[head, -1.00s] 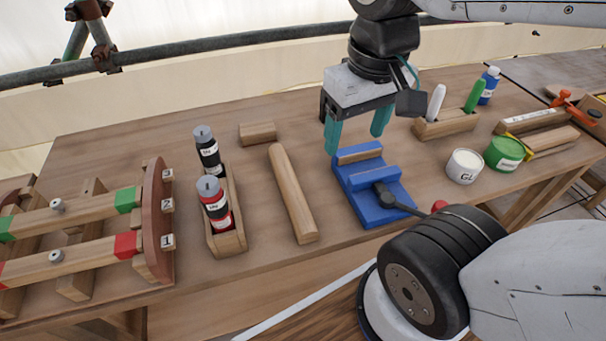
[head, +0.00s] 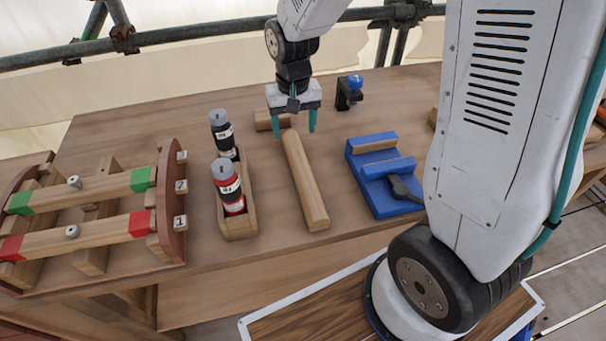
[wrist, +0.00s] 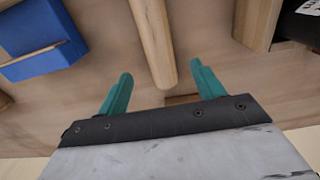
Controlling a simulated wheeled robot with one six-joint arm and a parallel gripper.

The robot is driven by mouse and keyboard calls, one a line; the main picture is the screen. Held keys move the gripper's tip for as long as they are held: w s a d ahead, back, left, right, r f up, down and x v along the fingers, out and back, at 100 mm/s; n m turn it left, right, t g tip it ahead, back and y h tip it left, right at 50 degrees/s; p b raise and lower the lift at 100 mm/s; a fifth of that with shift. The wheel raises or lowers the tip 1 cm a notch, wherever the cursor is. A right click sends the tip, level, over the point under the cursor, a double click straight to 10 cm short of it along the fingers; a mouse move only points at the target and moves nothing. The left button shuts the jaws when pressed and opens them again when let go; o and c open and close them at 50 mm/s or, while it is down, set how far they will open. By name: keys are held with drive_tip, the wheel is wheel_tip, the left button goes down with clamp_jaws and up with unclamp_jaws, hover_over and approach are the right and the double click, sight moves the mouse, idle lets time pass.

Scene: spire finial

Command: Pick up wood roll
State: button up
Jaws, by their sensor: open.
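The wood roll (head: 306,184) is a long pale rounded bar lying on the table between the bottle holder and the blue vise. My gripper (head: 294,126) is open, its teal fingers pointing down near the roll's far end. The exact height of the fingertips above the table is hard to tell.
A small wood block (head: 266,120) lies just behind my gripper. The blue vise (head: 384,172) stands right of the roll; a wooden holder (head: 240,226) with two bottles stands left. A rack (head: 172,205) with red- and green-marked bars is further left. A black clamp (head: 349,92) sits at the back.

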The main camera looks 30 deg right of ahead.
sight(295, 143)
wheel_tip(295, 143, down, 7)
drive_tip(key=shift+w+f, duration=0.1)
drive_tip(key=c, duration=1.2)
